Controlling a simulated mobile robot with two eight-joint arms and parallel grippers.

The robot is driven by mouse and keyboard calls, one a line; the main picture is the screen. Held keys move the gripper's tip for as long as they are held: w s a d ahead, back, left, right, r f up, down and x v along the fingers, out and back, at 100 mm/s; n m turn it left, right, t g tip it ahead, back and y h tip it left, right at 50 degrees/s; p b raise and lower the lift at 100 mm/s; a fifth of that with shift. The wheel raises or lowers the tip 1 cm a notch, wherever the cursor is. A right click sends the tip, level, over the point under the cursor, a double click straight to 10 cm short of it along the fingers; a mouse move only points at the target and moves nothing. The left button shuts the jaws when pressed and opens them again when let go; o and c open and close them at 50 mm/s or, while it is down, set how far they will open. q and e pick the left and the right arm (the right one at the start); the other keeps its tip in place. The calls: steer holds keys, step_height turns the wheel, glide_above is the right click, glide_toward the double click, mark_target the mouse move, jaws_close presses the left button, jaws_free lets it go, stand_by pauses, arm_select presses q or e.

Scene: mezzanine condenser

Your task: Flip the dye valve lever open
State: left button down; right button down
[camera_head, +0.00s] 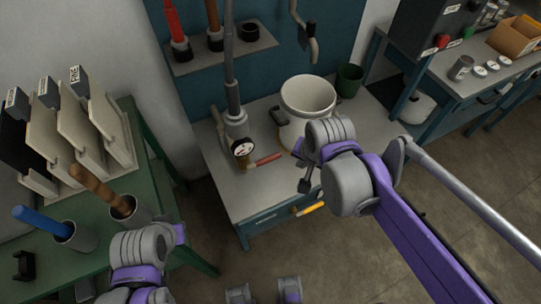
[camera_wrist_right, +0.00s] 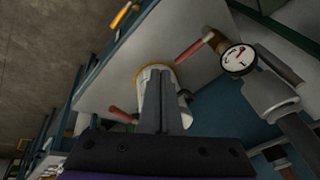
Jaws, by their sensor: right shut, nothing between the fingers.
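The valve lever (camera_head: 264,160) is a red handle on a brass body beside a round white gauge (camera_head: 243,147), at the foot of a grey vertical pipe (camera_head: 232,90). It points right, over the bench top. In the right wrist view the lever (camera_wrist_right: 194,51) is up and right of my fingers, next to the gauge (camera_wrist_right: 238,59). My right gripper (camera_head: 303,186) is to the right of the lever, apart from it. Its fingers (camera_wrist_right: 161,85) are shut and empty in the right wrist view. My left arm shows at lower left, but its fingers do not show.
A cream pot (camera_head: 308,97) stands on the grey bench (camera_head: 240,195) close behind my right gripper. A green cup (camera_head: 348,79) is at its far right. A yellow-handled item (camera_head: 309,209) is at the bench's front. A green table (camera_head: 160,190) with racks is at left.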

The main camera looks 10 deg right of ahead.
mark_target(270, 158)
steer(key=w+a+f+m+g, duration=0.1)
steer(key=w+a+m, duration=0.1)
steer(key=w+m, duration=0.2)
steer(key=w+a+f+m+b, duration=0.1)
steer(key=w+a+m, duration=0.2)
steer(key=w, duration=0.4)
steer(key=shift+m+g, duration=0.4)
steer(key=shift+m, duration=0.1)
steer(key=shift+f, duration=0.15)
steer(key=w+f, duration=0.1)
steer(key=f, duration=0.3)
steer(key=f+b, duration=0.1)
steer(key=f, duration=0.4)
steer(key=w+f, duration=0.1)
steer(key=f, duration=0.3)
steer(key=shift+w+a+f, duration=0.3)
steer(key=shift+w, duration=0.05)
steer(key=shift+b, duration=0.3)
